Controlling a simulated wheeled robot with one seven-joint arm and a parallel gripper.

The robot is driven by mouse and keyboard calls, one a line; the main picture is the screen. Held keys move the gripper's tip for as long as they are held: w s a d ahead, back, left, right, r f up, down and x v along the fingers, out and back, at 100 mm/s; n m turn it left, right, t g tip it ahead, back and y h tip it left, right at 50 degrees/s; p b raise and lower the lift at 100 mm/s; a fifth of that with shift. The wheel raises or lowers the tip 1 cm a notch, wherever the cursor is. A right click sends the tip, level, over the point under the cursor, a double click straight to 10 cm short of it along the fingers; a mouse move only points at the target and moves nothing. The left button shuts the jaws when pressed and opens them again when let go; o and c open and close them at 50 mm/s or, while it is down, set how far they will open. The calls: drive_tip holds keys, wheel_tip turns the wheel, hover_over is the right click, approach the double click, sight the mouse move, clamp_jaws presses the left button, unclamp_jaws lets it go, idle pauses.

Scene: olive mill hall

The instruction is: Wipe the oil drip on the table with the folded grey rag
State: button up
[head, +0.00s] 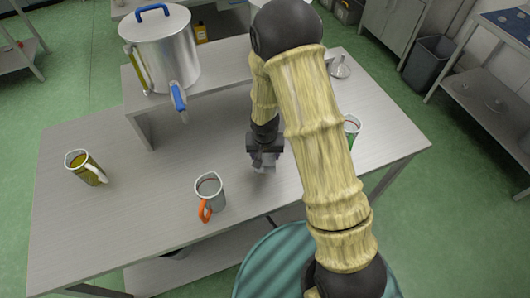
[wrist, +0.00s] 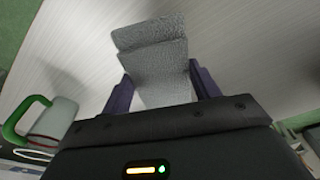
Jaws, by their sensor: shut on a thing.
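My gripper (head: 265,158) is over the middle of the steel table (head: 130,220), pointing down. In the wrist view my gripper (wrist: 158,95) is shut on the folded grey rag (wrist: 152,45), which sticks out beyond the two dark fingers. In the head view the rag is small and mostly hidden by the gripper. The rag is close to the tabletop; I cannot tell whether it touches. I see no oil drip in either view; my arm covers part of the table.
An orange-handled jug (head: 209,190) stands in front-left of my gripper. An olive-handled jug (head: 84,168) stands far left. A green-handled jug (head: 352,126) is right, partly behind my arm. A raised shelf (head: 222,78) at the back holds a large steel pot (head: 160,50) and a funnel (head: 340,69).

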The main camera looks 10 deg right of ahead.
wheel_tip(320, 180, down, 7)
drive_tip(key=b, duration=0.4)
drive_tip(key=shift+r, duration=0.1)
drive_tip(key=shift+a, duration=0.6)
drive_tip(key=shift+c, duration=0.3)
drive_tip(key=shift+s+a+f, duration=0.15)
drive_tip(key=shift+s+a, duration=0.15)
drive_tip(key=shift+a, duration=0.3)
drive_tip(key=shift+s+a+f, duration=0.1)
drive_tip(key=shift+s+a, duration=0.15)
drive_tip(key=shift+a, duration=0.3)
drive_tip(key=shift+s+a+r, duration=0.1)
drive_tip(key=shift+a, duration=0.2)
drive_tip(key=shift+d, duration=0.4)
drive_tip(key=shift+w+d, duration=0.3)
drive_tip(key=shift+d, duration=0.35)
drive_tip(key=shift+w+d, duration=0.25)
drive_tip(key=shift+d, duration=0.65)
drive_tip(key=r, duration=0.1)
drive_tip(key=r+p, duration=0.1)
drive_tip(key=shift+w+d+r, duration=0.15)
drive_tip(key=shift+w+r, duration=0.1)
drive_tip(key=shift+r, duration=0.05)
drive_tip(key=shift+s+r+p, duration=0.2)
drive_tip(key=shift+r+p, duration=2.05)
drive_tip(key=shift+r, duration=0.55)
drive_tip(key=shift+w, duration=0.1)
drive_tip(key=shift+w, duration=0.1)
